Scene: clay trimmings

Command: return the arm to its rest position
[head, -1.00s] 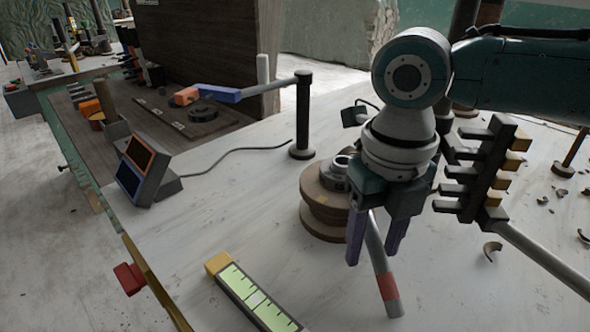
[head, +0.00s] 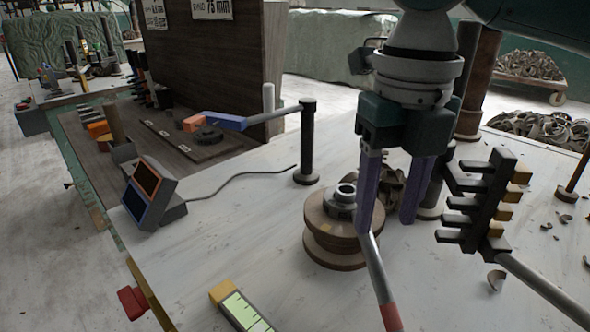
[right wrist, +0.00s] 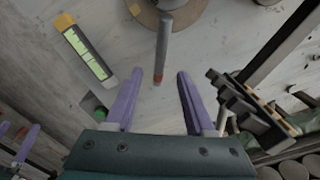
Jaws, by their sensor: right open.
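My right gripper (head: 386,222) hangs from the top in the head view, its two purple fingers pointing down and spread apart with nothing gripped. It is above the table, in front of the round wooden wheel (head: 335,262). In the right wrist view the fingers (right wrist: 160,76) are wide apart. A grey rod with a red band (head: 378,275) shows below and beyond them; it also appears in the right wrist view (right wrist: 164,45). Purple fingers at the lower left of the right wrist view (right wrist: 20,135) look like my left gripper, partly cut off. The head view does not show it.
A dark pronged rack (head: 482,205) stands close to the right of my gripper. A black post with an arm (head: 307,145), a two-panel display (head: 150,190) and a green-scaled gauge (head: 240,308) are left of it. Clay scraps (head: 497,280) lie at right.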

